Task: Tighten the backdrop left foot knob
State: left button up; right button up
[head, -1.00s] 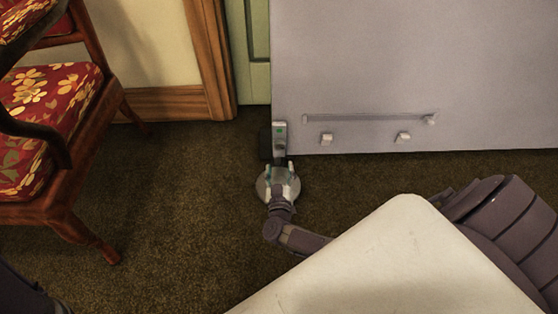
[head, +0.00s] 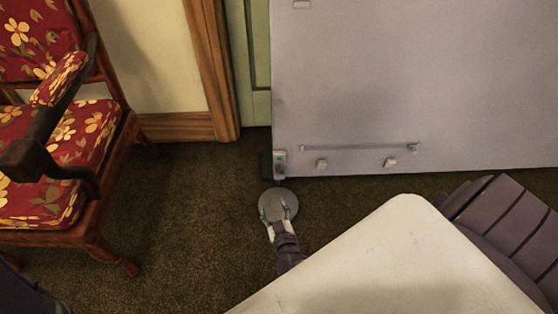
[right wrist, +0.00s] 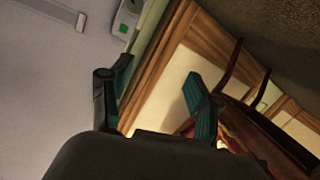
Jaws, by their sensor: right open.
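The backdrop is a large pale grey panel (head: 380,90) standing at the upper right of the head view. At its lower left corner is a small grey bracket (head: 280,160) with a green mark, which also shows at the top of the right wrist view (right wrist: 126,20). I cannot make out a separate knob. My left gripper is out of view.
A red floral armchair (head: 75,190) stands at the left. A wooden door frame (head: 208,70) and a green strip (head: 258,60) are behind. A bar (head: 355,147) and two small white blocks run along the panel's lower edge. Carpet between chair and disc is clear.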

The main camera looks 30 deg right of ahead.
jog(key=s+a+r+n+g+y+p, duration=0.2)
jog(key=s+a+r+g+y+p, duration=0.2)
jog(key=p, duration=1.3)
jog(key=s+r+y, duration=0.1)
jog(key=s+r, duration=0.2)
jog(key=s, duration=0.3)
jog(key=shift+a+n, duration=0.25)
jog(key=shift+n, duration=0.15)
